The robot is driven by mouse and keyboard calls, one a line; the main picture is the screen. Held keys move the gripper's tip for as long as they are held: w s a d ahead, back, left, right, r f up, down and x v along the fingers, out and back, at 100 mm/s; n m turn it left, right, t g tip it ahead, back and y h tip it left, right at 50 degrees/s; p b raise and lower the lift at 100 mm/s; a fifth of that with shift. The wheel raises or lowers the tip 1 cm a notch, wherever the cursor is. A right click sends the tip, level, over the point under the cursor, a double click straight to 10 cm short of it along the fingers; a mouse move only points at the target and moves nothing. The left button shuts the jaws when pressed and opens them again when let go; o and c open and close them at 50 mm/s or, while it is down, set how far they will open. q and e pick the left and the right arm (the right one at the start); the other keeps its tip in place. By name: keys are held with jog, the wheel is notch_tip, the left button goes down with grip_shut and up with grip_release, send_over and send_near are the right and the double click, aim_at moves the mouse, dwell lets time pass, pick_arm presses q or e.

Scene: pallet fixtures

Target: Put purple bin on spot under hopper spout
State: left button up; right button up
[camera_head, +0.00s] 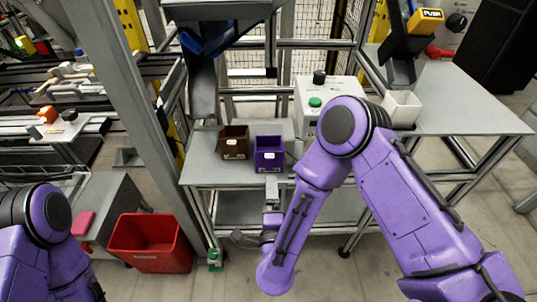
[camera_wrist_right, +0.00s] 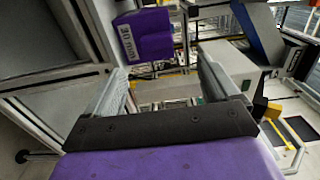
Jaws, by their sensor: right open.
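The purple bin (camera_head: 269,155) stands upright on the grey metal table (camera_head: 205,172), with a white label on its front. It also shows in the right wrist view (camera_wrist_right: 147,37), beyond my fingers. The hopper spout (camera_head: 203,95) comes down at the table's back left. A brown bin (camera_head: 233,143) stands between the spout's lower end and the purple bin. My right gripper (camera_head: 272,188) is just in front of the purple bin, near the table's front edge. Its two fingers are apart and empty in the right wrist view (camera_wrist_right: 163,75). My left gripper is out of view.
A control box (camera_head: 327,98) with a green button stands right of the bins. A white bin (camera_head: 403,108) sits under another chute on the right table (camera_head: 470,110). A red crate (camera_head: 150,243) is on the floor at left. A grey post (camera_head: 125,95) rises left of the table.

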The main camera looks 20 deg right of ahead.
aim_at(269, 166)
jog(key=p+x, duration=0.2)
jog(key=x, duration=0.7)
jog(key=shift+w+f, duration=0.2)
jog(key=shift+w, duration=0.1)
jog(key=shift+w+d+f, duration=0.1)
jog(key=shift+w+d, duration=0.05)
jog(key=shift+w, duration=0.25)
jog(key=c, duration=1.3)
